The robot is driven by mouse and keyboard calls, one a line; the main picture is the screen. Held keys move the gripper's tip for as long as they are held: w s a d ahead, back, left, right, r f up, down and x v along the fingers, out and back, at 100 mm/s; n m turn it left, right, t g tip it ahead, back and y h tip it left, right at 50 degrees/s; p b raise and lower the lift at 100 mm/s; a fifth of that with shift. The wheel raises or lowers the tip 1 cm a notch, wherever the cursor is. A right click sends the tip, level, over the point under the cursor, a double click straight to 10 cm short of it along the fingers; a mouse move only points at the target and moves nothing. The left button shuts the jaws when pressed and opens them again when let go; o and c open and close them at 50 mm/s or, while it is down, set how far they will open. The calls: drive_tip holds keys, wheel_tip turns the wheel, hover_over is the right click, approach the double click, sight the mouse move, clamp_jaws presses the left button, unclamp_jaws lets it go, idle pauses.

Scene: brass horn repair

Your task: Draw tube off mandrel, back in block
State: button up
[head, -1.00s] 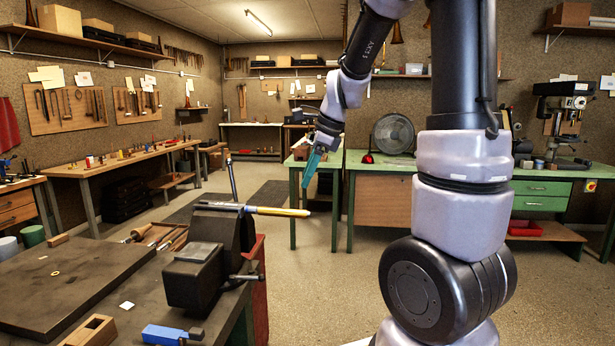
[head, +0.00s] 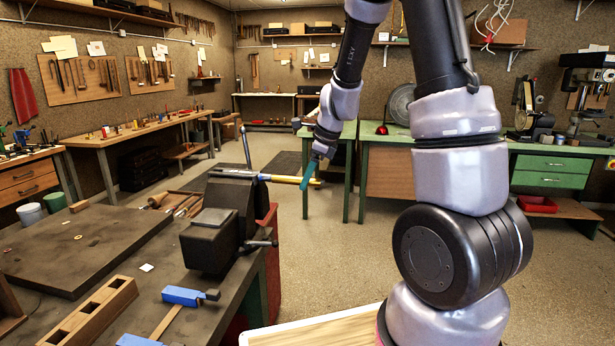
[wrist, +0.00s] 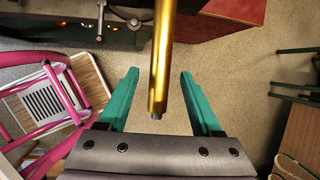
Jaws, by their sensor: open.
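A brass tube (head: 287,179) sits on a rod held sideways in the black vise (head: 211,238) on the left bench. The rod, which I take as the mandrel (head: 252,176), shows between vise and tube. My gripper (head: 306,176) is at the tube's outer end, its teal fingers open. In the wrist view the tube (wrist: 165,50) runs down between the open fingers (wrist: 157,95), apart from both in the picture. A small grey tip (wrist: 156,116) shows at its near end. A wooden block (head: 92,312) with square holes lies at the bench's front left; its sockets look empty.
A blue-headed tool (head: 183,296) lies beside the block, with another blue piece (head: 138,340) at the picture's bottom. A dark flat board (head: 85,243) covers the bench's left. Wooden-handled tools (head: 180,203) lie behind the vise. Open floor lies right of the vise.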

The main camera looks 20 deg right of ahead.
drive_tip(key=shift+c, duration=0.3)
clamp_jaws()
drive_tip(key=s+d, duration=0.4)
drive_tip(key=d, duration=0.4)
drive_tip(key=s+d, duration=0.3)
drive_tip(key=d, duration=0.4)
drive_tip(key=shift+s+d, duration=0.35)
idle(1.1)
